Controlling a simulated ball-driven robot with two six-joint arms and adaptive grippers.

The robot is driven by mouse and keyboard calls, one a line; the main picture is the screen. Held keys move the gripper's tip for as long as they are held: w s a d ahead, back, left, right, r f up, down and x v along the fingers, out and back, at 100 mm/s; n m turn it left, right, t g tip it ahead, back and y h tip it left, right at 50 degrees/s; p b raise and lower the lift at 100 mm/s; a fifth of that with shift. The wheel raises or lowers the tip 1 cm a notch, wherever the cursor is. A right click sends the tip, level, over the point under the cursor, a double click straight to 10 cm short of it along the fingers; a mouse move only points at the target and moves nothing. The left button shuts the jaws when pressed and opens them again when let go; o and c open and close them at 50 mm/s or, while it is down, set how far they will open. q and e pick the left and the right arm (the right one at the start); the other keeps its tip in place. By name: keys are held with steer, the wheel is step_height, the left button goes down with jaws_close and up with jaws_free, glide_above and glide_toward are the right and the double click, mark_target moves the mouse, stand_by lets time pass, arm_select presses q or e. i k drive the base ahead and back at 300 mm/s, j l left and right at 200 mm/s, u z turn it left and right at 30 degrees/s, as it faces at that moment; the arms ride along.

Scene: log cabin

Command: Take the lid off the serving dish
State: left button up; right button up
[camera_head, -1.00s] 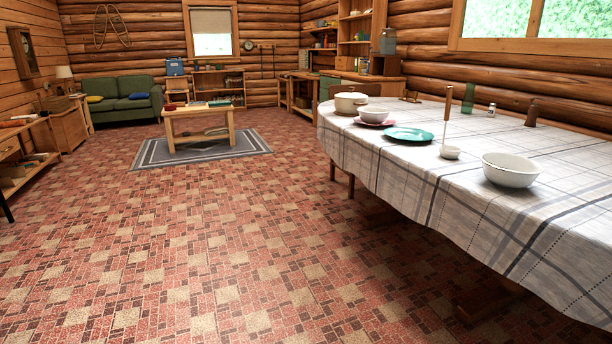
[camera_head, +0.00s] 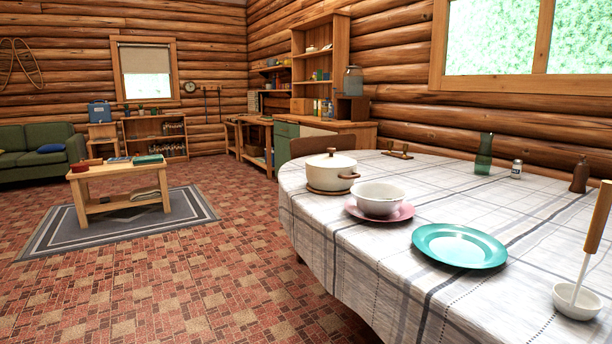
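The serving dish (camera_head: 331,177) is a cream pot with brown side handles, standing on a brown round mat near the far left end of the dining table. Its lid (camera_head: 331,160), cream with a dark knob on top, sits on the dish. Neither of my grippers shows in the head view.
The table (camera_head: 340,246) wears a plaid cloth. Near the dish are a white bowl (camera_head: 379,198) on a pink plate (camera_head: 404,212) and a teal plate (camera_head: 459,245). A ladle (camera_head: 596,226) stands in a small white bowl (camera_head: 577,301). A chair (camera_head: 317,144) stands behind.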

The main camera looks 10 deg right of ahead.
mark_target(331, 162)
steer(key=i+j+z, duration=0.1)
steer(key=i+z, duration=0.3)
steer(key=i+j+z, duration=0.4)
steer(key=i, duration=0.2)
steer(key=i+j+z, duration=0.4)
steer(key=i+l, duration=0.1)
